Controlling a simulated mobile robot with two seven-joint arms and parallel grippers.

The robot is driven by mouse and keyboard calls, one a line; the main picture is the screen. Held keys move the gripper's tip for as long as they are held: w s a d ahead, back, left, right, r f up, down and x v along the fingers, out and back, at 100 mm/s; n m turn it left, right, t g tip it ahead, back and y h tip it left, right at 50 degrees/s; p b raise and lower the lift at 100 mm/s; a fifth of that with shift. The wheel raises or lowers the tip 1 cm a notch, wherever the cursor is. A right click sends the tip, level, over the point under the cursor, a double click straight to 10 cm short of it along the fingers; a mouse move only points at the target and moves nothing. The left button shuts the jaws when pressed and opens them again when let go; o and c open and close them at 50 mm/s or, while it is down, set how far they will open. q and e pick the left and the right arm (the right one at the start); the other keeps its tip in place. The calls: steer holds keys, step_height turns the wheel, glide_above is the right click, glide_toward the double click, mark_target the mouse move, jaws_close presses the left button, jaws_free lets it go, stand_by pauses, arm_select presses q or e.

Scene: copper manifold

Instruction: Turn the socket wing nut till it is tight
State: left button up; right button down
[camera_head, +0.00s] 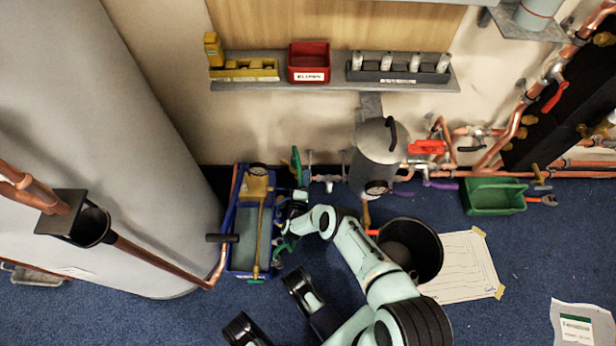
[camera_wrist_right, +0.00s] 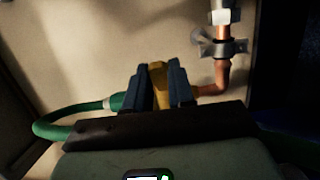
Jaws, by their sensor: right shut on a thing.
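The socket wing nut (camera_wrist_right: 159,82) is yellow and shows in the right wrist view between the two dark fingers of my right gripper (camera_wrist_right: 157,88). The gripper is shut on it. A green hose (camera_wrist_right: 55,128) runs in from the left of the nut, and a copper pipe elbow (camera_wrist_right: 217,84) lies to its right. In the head view my right gripper (camera_head: 284,228) is small, beside the right edge of the blue tool crate, and I cannot make out the nut there. How tight the nut is cannot be seen.
A blue crate (camera_head: 231,262) stands left of my right gripper. A grey vessel (camera_head: 376,160), black bucket (camera_head: 438,248) and green tray (camera_head: 494,196) stand to the right. A wall shelf (camera_head: 337,86) holds bins. The blue floor at far right is partly clear.

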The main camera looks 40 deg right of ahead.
arm_select(q)
steer(key=shift+s+f, duration=0.1)
steer(key=shift+s, duration=0.2)
arm_select(e)
steer(key=shift+a, duration=0.1)
steer(key=c, duration=1)
jaws_free()
steer(key=shift+o, duration=0.2)
arm_select(q)
steer(key=shift+w, duration=0.1)
arm_select(e)
steer(key=shift+r, duration=0.15)
